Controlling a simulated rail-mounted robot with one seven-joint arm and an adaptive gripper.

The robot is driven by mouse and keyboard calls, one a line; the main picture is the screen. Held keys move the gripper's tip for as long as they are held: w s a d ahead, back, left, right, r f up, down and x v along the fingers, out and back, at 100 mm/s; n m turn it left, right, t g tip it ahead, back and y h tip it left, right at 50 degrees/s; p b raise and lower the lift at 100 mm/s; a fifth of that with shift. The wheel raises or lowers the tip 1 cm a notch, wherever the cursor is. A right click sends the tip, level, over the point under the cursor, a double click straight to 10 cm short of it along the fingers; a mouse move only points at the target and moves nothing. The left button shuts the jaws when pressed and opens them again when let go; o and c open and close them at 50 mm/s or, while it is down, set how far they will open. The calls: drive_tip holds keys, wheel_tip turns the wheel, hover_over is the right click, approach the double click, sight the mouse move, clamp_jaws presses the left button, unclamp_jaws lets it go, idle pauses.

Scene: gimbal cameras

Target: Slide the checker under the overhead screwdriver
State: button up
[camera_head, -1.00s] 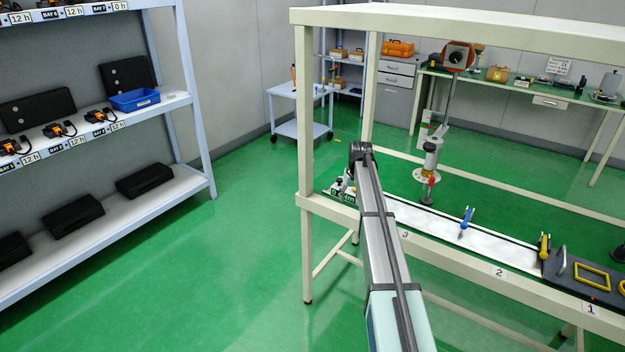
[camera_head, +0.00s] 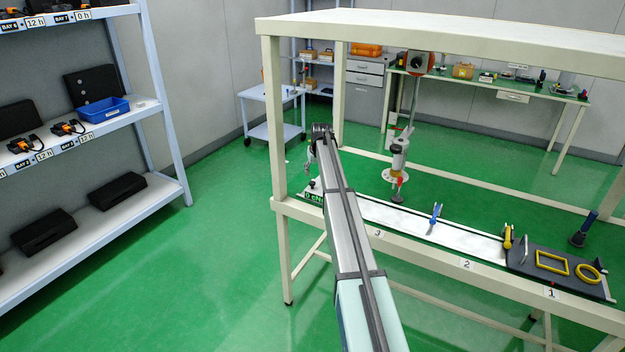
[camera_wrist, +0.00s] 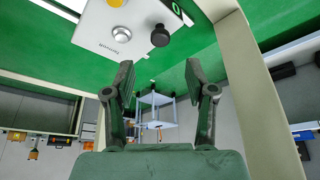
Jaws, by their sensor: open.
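The checker (camera_head: 314,196) has a green display and sits at the far left end of the white track (camera_head: 468,237) on the bench, partly hidden by my arm. In the wrist view it is a white plate (camera_wrist: 98,32) with a silver button and a black knob, beyond my fingertips and apart from them. The overhead screwdriver (camera_head: 399,157) hangs upright over the track, to the right of the checker. My gripper (camera_wrist: 158,80) is open and empty, its two fingers spread. In the head view its end is small and mostly behind the arm.
A blue-handled clamp (camera_head: 435,212) and a yellow-handled clamp (camera_head: 508,237) stand along the track. A dark board (camera_head: 575,262) with yellow shapes lies at the right end. The bench's near left post (camera_head: 278,150) stands close to my arm. An overhead shelf (camera_head: 450,32) spans the bench.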

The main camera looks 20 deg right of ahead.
sight(313, 182)
drive_tip(key=p+x, duration=0.2)
drive_tip(key=x, duration=0.6)
drive_tip(key=shift+w+f, duration=0.1)
drive_tip(key=shift+f, duration=0.1)
drive_tip(key=shift+c, duration=0.3)
clamp_jaws()
